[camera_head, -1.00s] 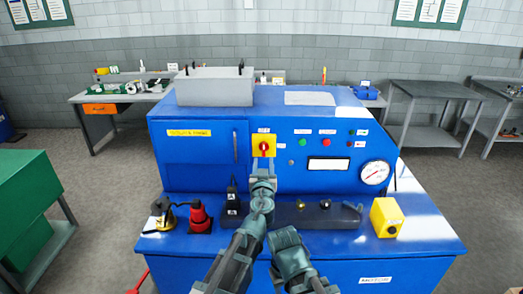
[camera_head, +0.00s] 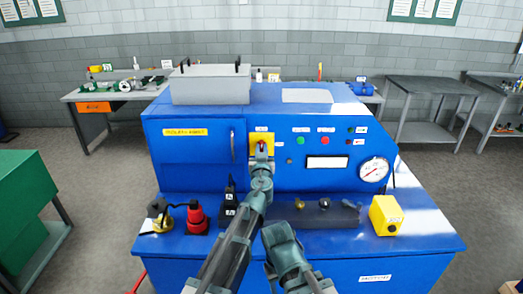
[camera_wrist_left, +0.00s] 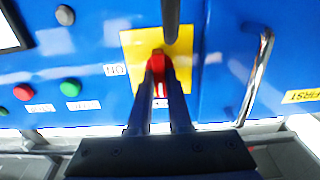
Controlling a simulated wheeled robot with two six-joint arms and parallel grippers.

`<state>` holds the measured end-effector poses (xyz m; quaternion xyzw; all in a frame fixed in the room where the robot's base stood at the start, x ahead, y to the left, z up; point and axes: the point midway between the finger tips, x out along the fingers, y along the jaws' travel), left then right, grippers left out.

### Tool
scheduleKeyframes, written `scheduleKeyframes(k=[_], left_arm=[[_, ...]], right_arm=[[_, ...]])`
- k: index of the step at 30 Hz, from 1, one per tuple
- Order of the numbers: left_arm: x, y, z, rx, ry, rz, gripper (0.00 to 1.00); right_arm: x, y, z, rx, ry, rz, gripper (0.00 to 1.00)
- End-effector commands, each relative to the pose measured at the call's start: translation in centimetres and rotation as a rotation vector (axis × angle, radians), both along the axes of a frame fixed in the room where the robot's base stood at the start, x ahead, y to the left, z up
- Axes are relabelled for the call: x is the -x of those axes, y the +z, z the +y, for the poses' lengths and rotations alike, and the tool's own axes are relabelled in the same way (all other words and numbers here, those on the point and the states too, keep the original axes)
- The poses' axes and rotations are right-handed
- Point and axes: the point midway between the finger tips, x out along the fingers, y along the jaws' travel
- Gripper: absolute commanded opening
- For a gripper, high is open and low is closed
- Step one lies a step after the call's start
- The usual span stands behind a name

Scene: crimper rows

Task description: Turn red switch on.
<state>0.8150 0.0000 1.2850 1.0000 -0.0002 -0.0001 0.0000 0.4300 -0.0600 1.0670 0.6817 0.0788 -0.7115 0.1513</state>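The red switch (camera_head: 262,141) sits on a yellow plate (camera_head: 254,151) on the front of the blue machine. In the left wrist view the red switch (camera_wrist_left: 159,62) stands out from its yellow plate (camera_wrist_left: 133,48). My left gripper (camera_head: 261,152) reaches up to the switch and hides its lower part in the head view. In the left wrist view the two fingers of my left gripper (camera_wrist_left: 160,78) lie close on either side of the red knob, with red filling the gap.
Green (camera_head: 301,141) and red (camera_head: 325,141) buttons and a gauge (camera_head: 374,170) are right of the switch. A cabinet handle (camera_wrist_left: 258,75) is close beside it. A red-and-black device (camera_head: 197,219) and a yellow box (camera_head: 385,215) stand on the ledge. A dark rod (camera_wrist_left: 171,20) shows near the plate.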

Motion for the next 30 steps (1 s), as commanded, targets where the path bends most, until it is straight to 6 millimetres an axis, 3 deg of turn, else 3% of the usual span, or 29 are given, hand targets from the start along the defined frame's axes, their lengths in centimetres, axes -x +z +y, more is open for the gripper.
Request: scheduleKeyframes(k=[17, 30], left_arm=[[0.02, -0.01, -0.02, -0.062, 0.000, 0.000, 0.00], [0.03, -0.07, -0.23, -0.429, 0.001, 0.000, 0.00]], right_arm=[[0.00, -0.01, 0.00, 0.000, 0.000, 0.000, 0.50], [0.01, -0.08, 0.00, 0.000, 0.000, 0.000, 0.50]])
